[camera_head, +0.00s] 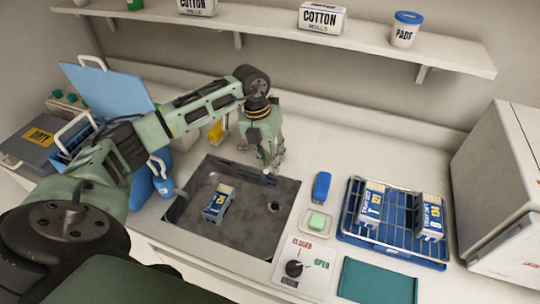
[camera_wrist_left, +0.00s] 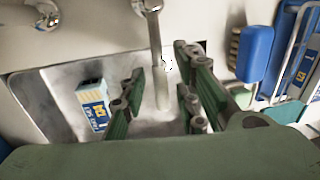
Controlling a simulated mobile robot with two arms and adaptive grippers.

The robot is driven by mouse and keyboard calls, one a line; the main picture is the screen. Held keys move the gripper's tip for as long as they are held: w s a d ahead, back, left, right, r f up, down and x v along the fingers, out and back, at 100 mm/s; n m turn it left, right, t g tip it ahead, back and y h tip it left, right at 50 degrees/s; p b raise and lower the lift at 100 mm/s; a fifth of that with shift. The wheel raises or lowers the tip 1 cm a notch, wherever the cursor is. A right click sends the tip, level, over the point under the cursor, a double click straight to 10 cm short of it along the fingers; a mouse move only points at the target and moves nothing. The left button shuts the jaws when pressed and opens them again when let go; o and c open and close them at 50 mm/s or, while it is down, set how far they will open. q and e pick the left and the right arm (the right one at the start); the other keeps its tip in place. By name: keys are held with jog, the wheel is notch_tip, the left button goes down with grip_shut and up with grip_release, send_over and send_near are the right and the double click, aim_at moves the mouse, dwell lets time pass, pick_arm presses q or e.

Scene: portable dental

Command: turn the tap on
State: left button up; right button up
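The grey metal tap (camera_wrist_left: 155,45) shows in the left wrist view, its pale end hanging over the sink. In the head view my arm and gripper largely hide it. My left gripper (camera_head: 270,172) is over the sink's back edge, pointing down. In the left wrist view its fingers (camera_wrist_left: 164,104) are apart, one on each side of the tap's end; I cannot tell whether either touches it. My right gripper is not in view.
The grey sink (camera_head: 180,215) holds a blue and white box (camera_head: 218,203). Right of it are green soap on a dish (camera_head: 317,221), a blue object (camera_head: 321,186) and a blue rack (camera_head: 390,250) with pouches. A shelf (camera_head: 350,43) hangs above.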

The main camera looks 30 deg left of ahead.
pick_arm(q)
grip_shut()
dwell(0.6)
